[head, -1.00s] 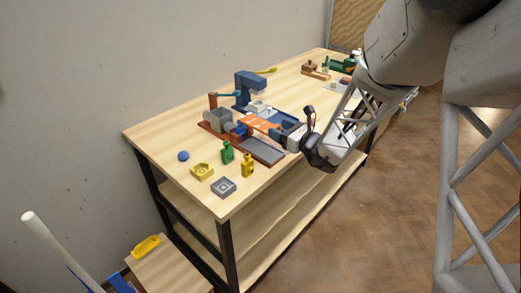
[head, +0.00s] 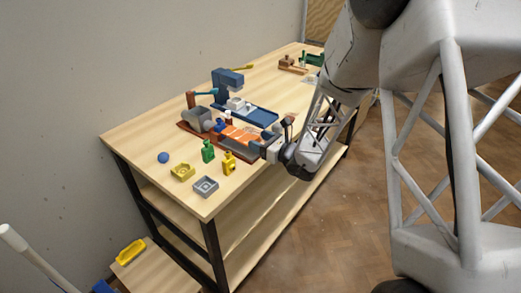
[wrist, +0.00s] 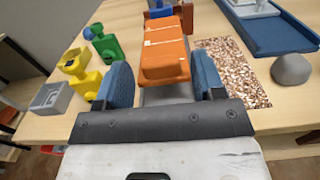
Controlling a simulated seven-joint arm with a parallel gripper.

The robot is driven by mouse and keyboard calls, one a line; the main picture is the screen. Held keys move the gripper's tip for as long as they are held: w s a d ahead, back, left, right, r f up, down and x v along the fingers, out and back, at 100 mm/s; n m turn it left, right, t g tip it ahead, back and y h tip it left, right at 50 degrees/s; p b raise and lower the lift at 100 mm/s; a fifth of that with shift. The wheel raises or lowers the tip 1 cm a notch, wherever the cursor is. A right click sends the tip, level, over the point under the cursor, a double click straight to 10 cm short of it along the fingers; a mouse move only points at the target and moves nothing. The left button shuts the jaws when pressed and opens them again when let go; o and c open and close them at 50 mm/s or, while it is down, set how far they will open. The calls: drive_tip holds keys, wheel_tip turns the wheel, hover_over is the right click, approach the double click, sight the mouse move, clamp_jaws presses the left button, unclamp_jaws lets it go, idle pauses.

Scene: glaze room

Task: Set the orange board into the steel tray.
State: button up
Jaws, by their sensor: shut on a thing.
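The orange board (head: 238,134) is in my gripper (head: 257,149) and lies low along the front edge of the table. In the wrist view the orange board (wrist: 165,58) stretches away from between the two blue fingers of my gripper (wrist: 163,84). A grey surface (wrist: 165,97) shows under its near end. This looks like the steel tray, mostly covered by the board. Whether the board touches the tray or hangs just above it I cannot tell.
A blue machine (head: 223,86) with a long blue base (head: 257,115) stands behind. A grey vise (head: 196,118) is at the left.

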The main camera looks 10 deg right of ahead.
drive_tip(key=shift+f, duration=1.85)
drive_tip(key=shift+f, duration=0.15)
drive_tip(key=o, duration=0.9)
drive_tip(key=shift+s+d, duration=0.1)
drive_tip(key=shift+v, duration=5.9)
drive_tip(key=shift+r, duration=0.2)
